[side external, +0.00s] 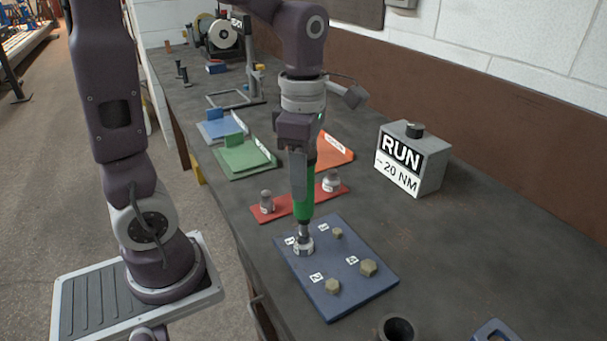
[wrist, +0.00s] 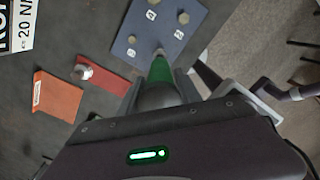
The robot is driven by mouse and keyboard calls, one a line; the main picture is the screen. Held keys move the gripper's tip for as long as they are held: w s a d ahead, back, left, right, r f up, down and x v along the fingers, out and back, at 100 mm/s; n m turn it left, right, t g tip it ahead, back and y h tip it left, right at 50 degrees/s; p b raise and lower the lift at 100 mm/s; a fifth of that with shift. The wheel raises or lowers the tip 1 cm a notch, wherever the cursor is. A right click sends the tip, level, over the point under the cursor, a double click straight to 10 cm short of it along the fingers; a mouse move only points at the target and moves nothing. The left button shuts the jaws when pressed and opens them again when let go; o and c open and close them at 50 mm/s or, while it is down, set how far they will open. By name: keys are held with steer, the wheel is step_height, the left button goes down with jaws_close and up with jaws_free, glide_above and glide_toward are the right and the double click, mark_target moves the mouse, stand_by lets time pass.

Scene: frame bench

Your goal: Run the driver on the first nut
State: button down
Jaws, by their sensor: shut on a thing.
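My gripper (side external: 300,178) is shut on the green driver (side external: 304,205) and holds it roughly upright, tip down. The driver also shows between my fingers in the wrist view (wrist: 160,72). A grey metal socket (side external: 303,246) at its lower end is over the left corner of the blue plate (side external: 332,260), beside a white label. Whatever is under the socket is hidden, so I cannot tell how it seats on a nut. Three brass-coloured hex nuts show on the plate: a small one (side external: 337,232), a larger one (side external: 368,268) and a front one (side external: 333,286).
A grey RUN box (side external: 415,160) marked "~20 NM" with a black knob stands right. A red strip (side external: 285,209) behind the plate holds two sockets. Green (side external: 245,155), blue (side external: 222,128) and orange (side external: 335,150) trays lie further back. A dark cylinder (side external: 397,328) stands at the front.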

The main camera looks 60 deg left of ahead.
stand_by(0.3)
steer(key=shift+r, duration=3.5)
